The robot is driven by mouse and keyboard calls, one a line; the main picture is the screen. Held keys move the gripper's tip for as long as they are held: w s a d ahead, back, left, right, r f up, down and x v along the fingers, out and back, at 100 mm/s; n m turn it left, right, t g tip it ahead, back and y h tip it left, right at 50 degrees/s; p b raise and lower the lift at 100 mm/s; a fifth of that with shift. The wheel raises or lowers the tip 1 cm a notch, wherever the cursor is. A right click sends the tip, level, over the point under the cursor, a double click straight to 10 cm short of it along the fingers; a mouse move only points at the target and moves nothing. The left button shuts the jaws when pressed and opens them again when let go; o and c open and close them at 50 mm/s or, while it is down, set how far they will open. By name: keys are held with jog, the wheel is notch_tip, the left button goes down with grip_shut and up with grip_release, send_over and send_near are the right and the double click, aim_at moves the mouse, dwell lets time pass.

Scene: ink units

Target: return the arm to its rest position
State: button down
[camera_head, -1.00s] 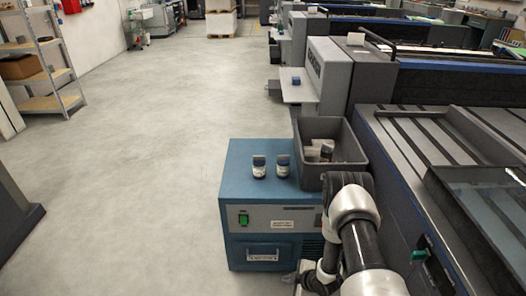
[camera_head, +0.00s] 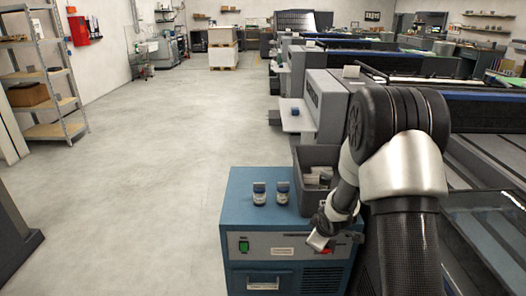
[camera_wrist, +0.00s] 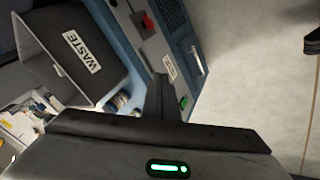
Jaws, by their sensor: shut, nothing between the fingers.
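My arm rises large at the right of the head view, bent, with its forearm hanging down to the left. My gripper (camera_head: 317,241) is at its lower end, in front of the blue cabinet's front face near the upper right. In the wrist view my gripper (camera_wrist: 159,85) shows as dark fingers pressed together, with nothing held between them. The blue cabinet (camera_head: 236,205) stands on the floor, with a green switch on its front.
Two small bottles (camera_head: 259,194) (camera_head: 282,192) stand on the cabinet. A grey bin (camera_head: 318,156) labelled WASTE in the wrist view (camera_wrist: 62,30) holds several items beside them. Printing machines (camera_head: 322,105) line the right. Open floor (camera_head: 150,170) lies left, past it a shelf rack (camera_head: 40,85).

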jog(key=s+r+m, duration=0.2)
jog(key=s+r, duration=0.2)
jog(key=r, duration=0.4)
jog(key=s+r+m+h, duration=0.1)
jog(key=s+r+m, duration=0.1)
jog(key=s+r, duration=0.35)
jog(key=s+r+m, duration=0.2)
jog(key=s+r, duration=0.1)
jog(key=r, duration=0.6)
jog(key=s+a+r+m+g, duration=0.15)
jog(key=s+r, duration=0.25)
jog(key=s, duration=0.6)
jog(key=s+a+r+m+t, duration=0.1)
jog(key=s+a+r+m, duration=0.2)
jog(key=s, duration=0.7)
notch_tip(320, 180, up, 23)
jog(key=d+p, duration=0.1)
jog(key=p, duration=2.1)
jog(key=shift+d+r+y+p, duration=0.15)
jog(key=shift+r+y+p, duration=0.05)
jog(key=shift+y+p, duration=0.2)
jog(key=shift+g, duration=0.25)
jog(key=shift+m, duration=0.25)
